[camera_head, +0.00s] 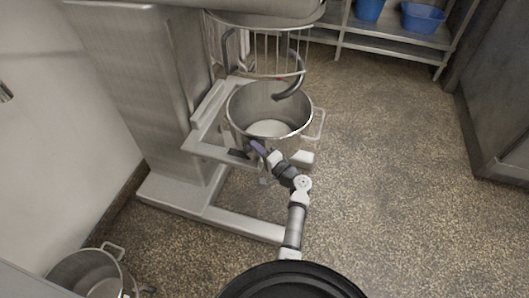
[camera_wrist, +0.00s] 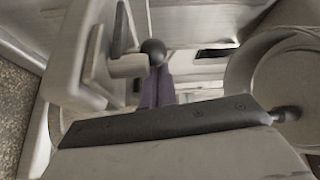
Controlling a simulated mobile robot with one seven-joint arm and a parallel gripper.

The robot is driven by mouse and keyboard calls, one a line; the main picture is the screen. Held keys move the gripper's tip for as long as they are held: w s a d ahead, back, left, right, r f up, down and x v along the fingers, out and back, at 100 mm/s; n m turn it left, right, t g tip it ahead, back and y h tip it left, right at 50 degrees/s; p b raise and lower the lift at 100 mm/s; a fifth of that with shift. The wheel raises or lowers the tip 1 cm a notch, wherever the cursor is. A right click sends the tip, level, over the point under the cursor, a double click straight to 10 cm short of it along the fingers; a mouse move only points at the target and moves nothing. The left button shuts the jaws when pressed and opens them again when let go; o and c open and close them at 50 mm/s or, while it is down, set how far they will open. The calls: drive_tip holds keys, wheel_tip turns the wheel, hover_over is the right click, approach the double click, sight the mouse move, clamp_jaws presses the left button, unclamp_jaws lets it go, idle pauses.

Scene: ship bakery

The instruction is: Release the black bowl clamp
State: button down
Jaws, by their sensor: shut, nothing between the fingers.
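A steel mixing bowl (camera_head: 268,115) sits in the mixer's bowl support (camera_head: 208,146). A small black clamp part (camera_head: 238,153) shows at the front of the support, beside my gripper (camera_head: 257,146). In the wrist view, a black ball knob (camera_wrist: 153,51) on a short pale stem stands just beyond my purple-grey fingertips (camera_wrist: 156,76). My fingers are shut with nothing between them. The knob and the fingertips overlap in this view, so I cannot tell whether they touch. The clamp's pivot is hidden.
The mixer column (camera_head: 160,90) stands left of the bowl, with a wire guard (camera_head: 275,55) and a hook (camera_head: 291,90) above it. Another steel pot (camera_head: 88,270) is at lower left. Shelves with blue tubs (camera_head: 422,18) stand behind. Floor to the right is clear.

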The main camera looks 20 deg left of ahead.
drive_tip(key=shift+w+a, duration=0.15)
drive_tip(key=shift+a, duration=0.05)
idle(0.4)
drive_tip(key=shift+s+m+t+h, duration=0.3)
drive_tip(key=shift+t+h, duration=0.1)
drive_tip(key=shift+t, duration=0.1)
